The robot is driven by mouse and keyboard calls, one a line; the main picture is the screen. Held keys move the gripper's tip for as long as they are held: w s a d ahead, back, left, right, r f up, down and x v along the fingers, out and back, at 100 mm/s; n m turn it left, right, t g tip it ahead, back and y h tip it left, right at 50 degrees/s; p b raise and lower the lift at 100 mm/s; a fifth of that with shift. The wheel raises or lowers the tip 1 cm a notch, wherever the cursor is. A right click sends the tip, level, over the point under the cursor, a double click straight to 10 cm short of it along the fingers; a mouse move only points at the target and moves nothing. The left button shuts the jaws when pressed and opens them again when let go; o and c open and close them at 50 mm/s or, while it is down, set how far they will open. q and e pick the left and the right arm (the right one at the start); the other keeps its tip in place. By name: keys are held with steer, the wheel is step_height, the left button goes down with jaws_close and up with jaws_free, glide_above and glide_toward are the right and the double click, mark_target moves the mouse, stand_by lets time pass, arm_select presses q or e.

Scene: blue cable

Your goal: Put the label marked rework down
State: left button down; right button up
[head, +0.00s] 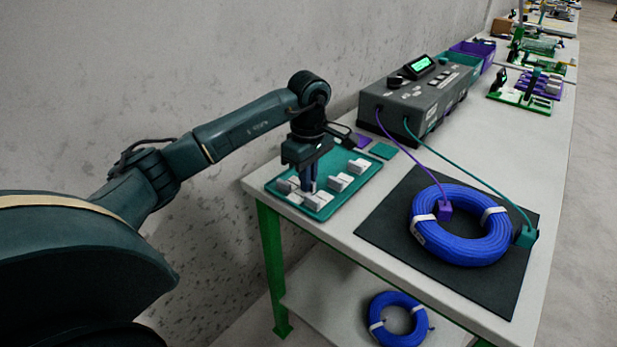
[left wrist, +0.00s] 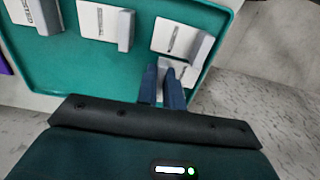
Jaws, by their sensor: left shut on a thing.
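My left gripper (head: 308,188) points down over the green tray (head: 339,200) at the table's near left corner. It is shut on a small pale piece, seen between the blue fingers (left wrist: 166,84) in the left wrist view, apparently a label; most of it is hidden. Several white labels with grey grips lie in the tray, among them one at the back (head: 357,167), one in the middle (head: 340,183) and one at the front (head: 318,201). In the left wrist view a label (left wrist: 180,40) lies just beyond the fingers. The markings are too small to read. My right gripper is not in view.
A blue cable coil (head: 462,250) with white ties lies on a black mat (head: 385,226). Purple and teal leads run from it to a grey tester (head: 415,97). Purple and teal squares (head: 383,151) lie behind the tray. Another coil (head: 388,318) is on the lower shelf.

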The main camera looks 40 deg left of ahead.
arm_select(q)
steer(key=shift+f, duration=0.1)
steer(key=c, duration=2)
jaws_free()
steer(key=shift+f, duration=0.1)
steer(key=o, duration=0.5)
steer(key=shift+c, duration=0.2)
